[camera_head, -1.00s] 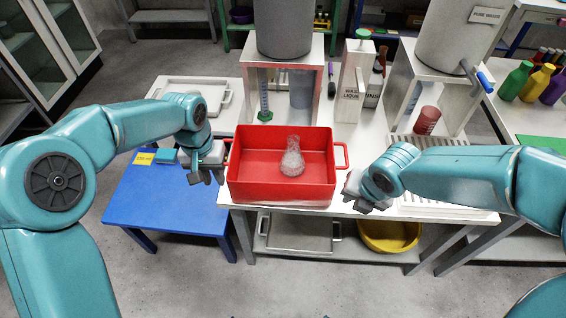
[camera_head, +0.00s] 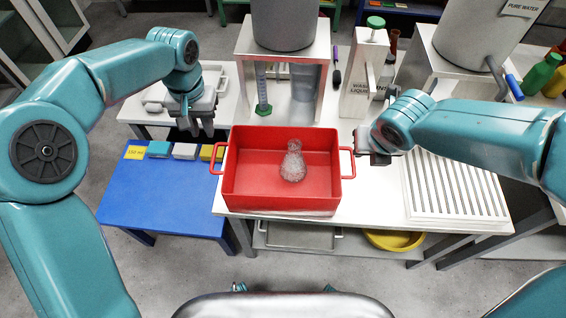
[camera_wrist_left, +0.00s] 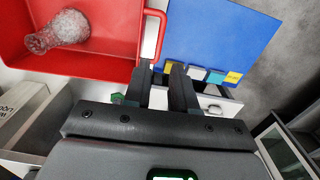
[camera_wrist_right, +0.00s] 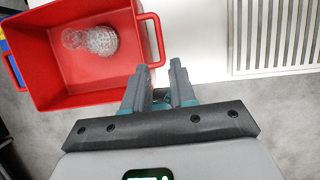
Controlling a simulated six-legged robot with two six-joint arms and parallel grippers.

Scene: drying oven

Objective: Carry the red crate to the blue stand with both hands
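The red crate (camera_head: 280,203) sits upright on the white table, with a clear flask (camera_head: 293,163) inside it. The blue stand (camera_head: 160,200) is left of the crate and lower. My left gripper (camera_head: 195,130) is open and empty, up and behind the crate's left handle (camera_head: 218,158). In the left wrist view my fingers (camera_wrist_left: 162,70) are apart, near that handle (camera_wrist_left: 154,38). My right gripper (camera_head: 374,160) is just right of the right handle (camera_head: 348,162). In the right wrist view its fingers (camera_wrist_right: 159,70) are apart, with the handle (camera_wrist_right: 154,40) beyond their tips.
Small coloured blocks (camera_head: 184,151) and a yellow label (camera_head: 136,153) lie along the stand's back edge; its front is bare. A white rack (camera_head: 455,190) is at the right. A wash-liquid box (camera_head: 363,75) and tank frame (camera_head: 281,75) stand behind the crate.

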